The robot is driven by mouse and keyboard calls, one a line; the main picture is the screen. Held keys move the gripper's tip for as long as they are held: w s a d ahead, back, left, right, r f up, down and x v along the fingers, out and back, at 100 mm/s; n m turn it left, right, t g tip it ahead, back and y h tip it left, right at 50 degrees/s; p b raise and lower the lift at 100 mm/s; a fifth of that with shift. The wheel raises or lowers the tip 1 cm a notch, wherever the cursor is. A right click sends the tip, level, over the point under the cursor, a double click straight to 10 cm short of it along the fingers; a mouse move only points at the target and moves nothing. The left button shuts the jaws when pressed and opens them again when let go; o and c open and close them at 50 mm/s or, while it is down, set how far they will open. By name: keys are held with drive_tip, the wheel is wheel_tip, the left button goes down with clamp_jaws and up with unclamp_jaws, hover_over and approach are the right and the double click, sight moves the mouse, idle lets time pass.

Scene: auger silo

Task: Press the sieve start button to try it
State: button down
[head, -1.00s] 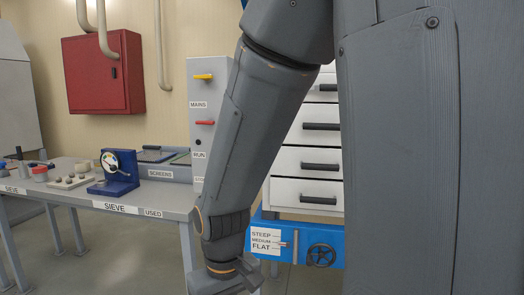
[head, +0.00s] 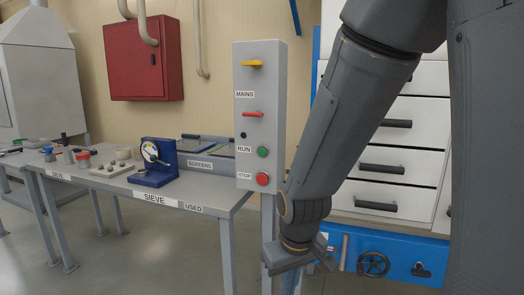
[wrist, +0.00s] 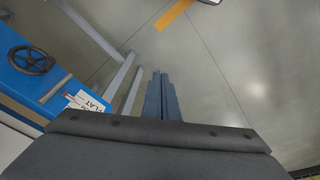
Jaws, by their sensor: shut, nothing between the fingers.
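A grey upright control panel (head: 245,110) stands at the right end of the bench in the head view. It carries a green round button (head: 263,152) beside the label RUN and a red round button (head: 262,179) beside the label STOP.
The bench (head: 105,188) with SIEVE labels holds a blue gauge stand (head: 155,165), small parts and screens. A blue frame with a handwheel (head: 373,264) and white drawers (head: 390,165) stand close behind my arm. Open floor lies before the bench.

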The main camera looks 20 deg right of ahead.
sight(262, 155)
drive_tip(key=w+a+r+n+t+y+p, duration=0.2)
drive_tip(key=w+r+n+t+p, duration=0.5)
drive_tip(key=w+r, duration=1.4)
drive_tip(key=w+n+t+y, duration=0.1)
drive_tip(key=w+n+t, duration=0.2)
drive_tip(key=t, duration=0.4)
drive_tip(key=shift+w+a+r+t+p, duration=0.2)
drive_tip(key=shift+a+t+p, duration=0.1)
drive_tip(key=shift+a+t, duration=0.1)
drive_tip(key=shift+w+d+b, duration=0.15)
drive_tip(key=shift+w+d, duration=0.7)
drive_tip(key=shift+w, duration=0.35)
drive_tip(key=shift+w+d+b, duration=0.1)
drive_tip(key=shift+w+d, duration=0.8)
drive_tip(key=shift+w, duration=0.25)
drive_tip(key=shift+w+d+b, duration=0.15)
drive_tip(key=shift+w+d, duration=0.7)
drive_tip(key=shift+w, duration=0.35)
drive_tip(key=shift+w+d, duration=0.1)
drive_tip(key=shift+w+d, duration=0.15)
